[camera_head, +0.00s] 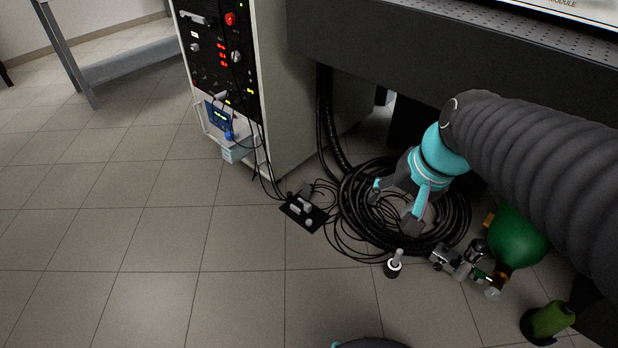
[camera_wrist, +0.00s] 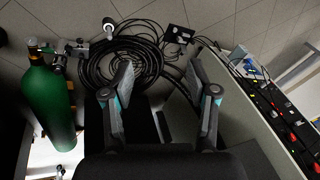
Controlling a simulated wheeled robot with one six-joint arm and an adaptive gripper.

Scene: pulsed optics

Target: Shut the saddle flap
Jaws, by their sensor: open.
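A small black plate with grey metal fittings (camera_head: 303,212) lies on the floor near the rack's lower corner, with thin black cables around it. It also shows in the wrist view (camera_wrist: 178,35), at the top. It may carry the saddle flap; the flap and its angle are too small to tell for sure. My gripper (camera_head: 394,207) is open and empty, above the coiled black cables (camera_head: 352,226) and to the right of the plate, apart from it. In the wrist view my gripper's two fingers (camera_wrist: 160,82) stand wide apart with nothing between them.
A green cylinder (camera_head: 516,238) with a regulator, a small black-and-white post (camera_head: 394,264) and a green bottle (camera_head: 551,319) are at right.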

